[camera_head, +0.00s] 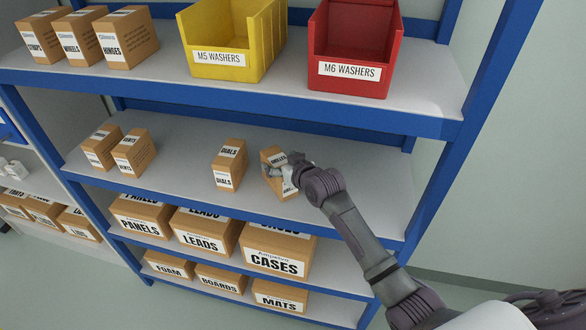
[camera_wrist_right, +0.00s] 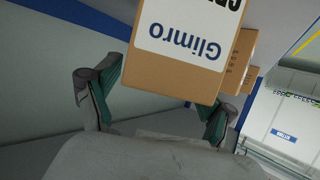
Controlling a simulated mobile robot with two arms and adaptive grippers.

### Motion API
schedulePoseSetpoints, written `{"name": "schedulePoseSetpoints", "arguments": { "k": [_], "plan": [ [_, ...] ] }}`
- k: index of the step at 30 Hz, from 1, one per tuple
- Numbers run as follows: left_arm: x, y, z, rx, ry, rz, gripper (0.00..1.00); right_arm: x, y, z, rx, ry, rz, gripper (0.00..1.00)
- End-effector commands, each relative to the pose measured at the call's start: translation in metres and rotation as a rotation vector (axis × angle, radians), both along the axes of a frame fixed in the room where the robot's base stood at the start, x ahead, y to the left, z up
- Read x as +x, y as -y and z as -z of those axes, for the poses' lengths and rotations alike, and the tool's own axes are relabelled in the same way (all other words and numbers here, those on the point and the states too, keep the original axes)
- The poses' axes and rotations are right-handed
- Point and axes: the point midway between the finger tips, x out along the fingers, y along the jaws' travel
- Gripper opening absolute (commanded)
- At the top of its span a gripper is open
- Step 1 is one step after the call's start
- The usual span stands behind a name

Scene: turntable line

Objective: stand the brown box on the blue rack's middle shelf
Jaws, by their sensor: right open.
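The brown box (camera_head: 268,157) with a white label is on the blue rack's middle shelf (camera_head: 185,155), right of the DIALS box. It looks slightly turned or tilted, and its right side is partly hidden by my right gripper (camera_head: 289,169). In the right wrist view the box (camera_wrist_right: 172,75) shows an upside-down "Glimro" label. There my right gripper (camera_wrist_right: 158,98) is open, with one finger on each side of the box's near end. A gap shows at the left finger; I cannot tell whether the right finger touches. My left gripper is not in view.
A DIALS box (camera_head: 229,166) stands just left. Two smaller boxes (camera_head: 133,150) are farther left on the shelf. The top shelf holds yellow (camera_head: 225,45) and red bins (camera_head: 350,50). Larger boxes such as CASES (camera_head: 275,255) are below. The shelf between DIALS and the left boxes is clear.

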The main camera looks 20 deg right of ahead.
Motion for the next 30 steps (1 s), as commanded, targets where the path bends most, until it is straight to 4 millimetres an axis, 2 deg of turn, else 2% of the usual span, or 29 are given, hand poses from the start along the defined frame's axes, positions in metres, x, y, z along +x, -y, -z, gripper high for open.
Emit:
{"name": "schedulePoseSetpoints", "arguments": {
  "k": [9,15,21,30],
  "plan": [
    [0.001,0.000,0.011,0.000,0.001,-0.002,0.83,-0.054,0.011,-0.021,-0.003,0.003,0.000,0.83],
    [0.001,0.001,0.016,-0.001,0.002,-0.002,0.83,-0.082,0.017,-0.034,-0.002,0.002,0.000,0.83],
    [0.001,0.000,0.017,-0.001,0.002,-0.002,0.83,-0.096,0.019,-0.041,-0.001,0.002,0.000,0.83],
    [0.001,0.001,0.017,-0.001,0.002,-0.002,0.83,-0.097,0.019,-0.041,0.000,0.001,0.001,0.83]
  ]
}}
